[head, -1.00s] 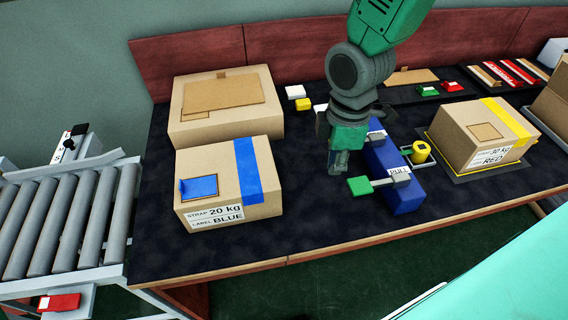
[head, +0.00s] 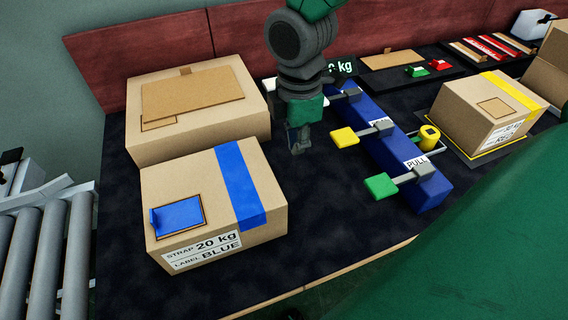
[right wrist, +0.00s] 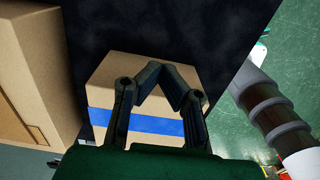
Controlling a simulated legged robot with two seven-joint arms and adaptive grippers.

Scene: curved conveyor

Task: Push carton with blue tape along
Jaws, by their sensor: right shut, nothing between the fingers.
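The carton with blue tape (head: 200,215) stands on the dark table at the left, with a blue strap across its top and a label reading 20 kg, BLUE. Its top and blue strap also show in the right wrist view (right wrist: 150,122). My right gripper (head: 298,150) is shut and empty, to the right of the carton near its back right corner, apart from it in the head view. In the right wrist view the gripper's fingers (right wrist: 160,68) overlap the carton in the picture. My left gripper is not in view.
A larger brown carton (head: 240,100) stands behind the blue-taped one. A roller conveyor (head: 45,255) adjoins the table's left. A blue block with coloured handles (head: 376,150) stands right of my gripper. A yellow-strapped carton (head: 470,110) is farther right. Dark table surface (head: 325,225) is clear in front.

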